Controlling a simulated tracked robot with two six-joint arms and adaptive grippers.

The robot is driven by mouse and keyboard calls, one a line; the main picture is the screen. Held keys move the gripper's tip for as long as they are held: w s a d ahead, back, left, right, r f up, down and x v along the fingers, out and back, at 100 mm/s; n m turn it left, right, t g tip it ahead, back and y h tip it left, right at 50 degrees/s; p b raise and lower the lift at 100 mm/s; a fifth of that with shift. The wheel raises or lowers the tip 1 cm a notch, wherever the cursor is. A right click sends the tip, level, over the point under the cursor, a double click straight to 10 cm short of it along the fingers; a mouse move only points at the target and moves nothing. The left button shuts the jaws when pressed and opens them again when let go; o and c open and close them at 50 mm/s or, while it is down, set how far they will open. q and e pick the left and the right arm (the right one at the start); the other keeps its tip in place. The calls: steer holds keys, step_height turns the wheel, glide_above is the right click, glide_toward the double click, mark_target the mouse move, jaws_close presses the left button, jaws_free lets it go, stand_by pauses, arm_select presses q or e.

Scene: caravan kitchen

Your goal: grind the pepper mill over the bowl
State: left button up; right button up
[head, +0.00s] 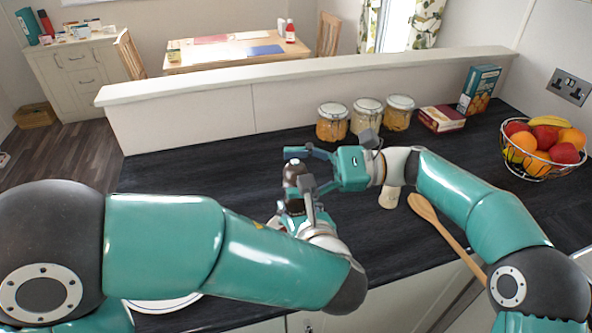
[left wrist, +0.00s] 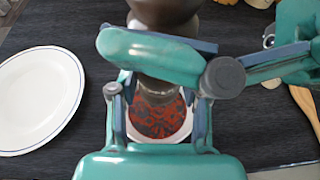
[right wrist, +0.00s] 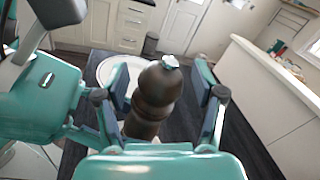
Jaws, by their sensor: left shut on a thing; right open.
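The dark brown pepper mill (head: 293,174) stands roughly upright over the counter. My left gripper (head: 298,203) is shut on its lower part. My right gripper (head: 303,168) is open at the mill's upper part; in the right wrist view its fingers stand on either side of the mill (right wrist: 155,98), with its metal top knob showing. The bowl (left wrist: 186,132), white-rimmed with a dark red patterned inside, shows in the left wrist view below the mill, partly covered by my grippers.
A white plate (left wrist: 38,102) lies left of the bowl in the left wrist view. A wooden spoon (head: 440,229) and a pale object (head: 389,198) lie right of the grippers. Several jars (head: 365,116), boxes (head: 441,119) and a fruit basket (head: 541,165) stand farther back.

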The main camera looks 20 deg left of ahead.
mark_target(296, 162)
steer(key=c, duration=1.2)
steer(key=shift+t, duration=0.3)
steer(key=m+t+y, duration=0.1)
steer(key=m+t, duration=0.2)
steer(key=t, duration=0.1)
steer(key=shift+s+r, duration=0.1)
steer(key=shift+m+t, duration=1.2)
steer(key=shift+t, duration=0.7)
steer(key=o, duration=1.2)
step_height(296, 162, up, 10)
steer(key=shift+f, duration=0.15)
